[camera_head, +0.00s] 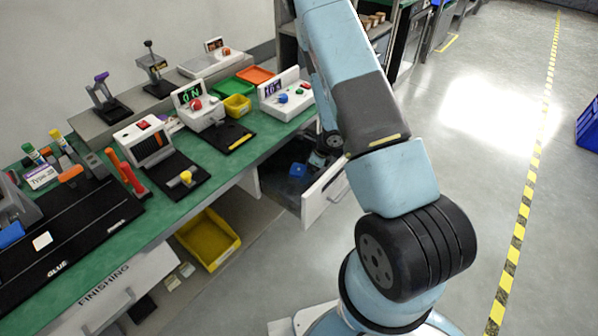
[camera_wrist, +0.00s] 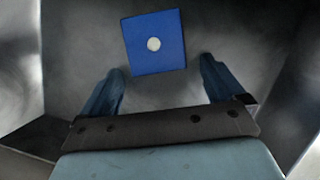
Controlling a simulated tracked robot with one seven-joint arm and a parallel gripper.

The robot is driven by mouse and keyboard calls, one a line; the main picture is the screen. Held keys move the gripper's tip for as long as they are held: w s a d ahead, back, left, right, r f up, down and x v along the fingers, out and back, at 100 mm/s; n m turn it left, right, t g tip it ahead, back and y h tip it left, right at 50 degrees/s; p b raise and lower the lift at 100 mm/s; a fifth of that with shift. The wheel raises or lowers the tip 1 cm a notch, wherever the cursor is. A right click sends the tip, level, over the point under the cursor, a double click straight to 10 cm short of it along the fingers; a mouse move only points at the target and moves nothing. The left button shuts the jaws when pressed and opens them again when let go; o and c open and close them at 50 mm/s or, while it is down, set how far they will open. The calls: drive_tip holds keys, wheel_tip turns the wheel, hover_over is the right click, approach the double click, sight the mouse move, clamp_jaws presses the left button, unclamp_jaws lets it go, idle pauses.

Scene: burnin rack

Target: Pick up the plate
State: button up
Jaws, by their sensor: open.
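A blue square plate (camera_wrist: 170,60) with a round white spot at its middle shows in the wrist view, at the top centre on a grey surface. It is turned slightly. My gripper (camera_wrist: 160,77) is open, with one finger on each side below the plate's near edge. Nothing is held between the fingers. I cannot tell the height gap between fingers and plate. In the head view a small blue thing (camera_head: 297,170) shows in the dark space under the bench; I cannot tell if it is the plate.
A green-topped bench (camera_head: 226,150) carries several devices. An open white drawer front (camera_head: 325,192) juts out below it. A yellow bin (camera_head: 207,240) sits under the bench. Grey walls flank the plate in the wrist view. Open floor (camera_head: 480,150) lies to the right.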

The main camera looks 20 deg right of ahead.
drive_tip(key=c, duration=1.2)
drive_tip(key=shift+c, duration=0.2)
